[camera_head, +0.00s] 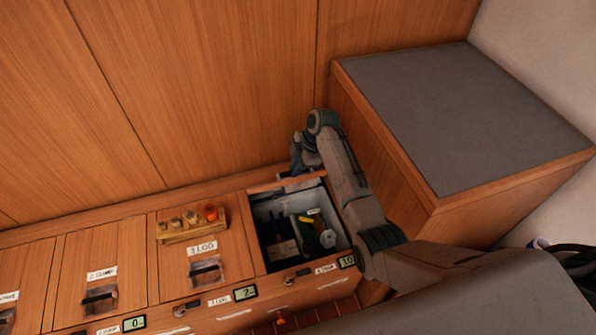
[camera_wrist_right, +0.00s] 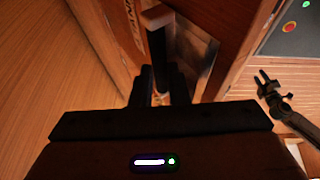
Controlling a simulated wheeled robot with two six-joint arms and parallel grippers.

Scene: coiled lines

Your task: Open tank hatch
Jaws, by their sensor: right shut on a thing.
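The hatch lid (camera_head: 287,184) stands raised on its edge at the back of an open compartment (camera_head: 342,240). A label (camera_head: 326,268) by the front edge is too small to read surely. In the right wrist view the lid's recessed plate (camera_wrist_right: 193,50) and dark handle (camera_wrist_right: 158,48) show close up. My right gripper (camera_head: 297,168) is at the raised lid, its jaws (camera_wrist_right: 160,98) shut on the handle. My arm hides part of the lid and the compartment's right side. A dark two-pronged shape in the right wrist view looks like my left gripper (camera_wrist_right: 263,84), prongs apart.
The open compartment holds several small items. Closed hatches (camera_head: 100,275) with recessed pulls line the left, one bearing a small wooden rack (camera_head: 190,222). A grey-topped box seat (camera_head: 455,110) rises close right of my arm. A wood wall (camera_head: 210,80) stands behind.

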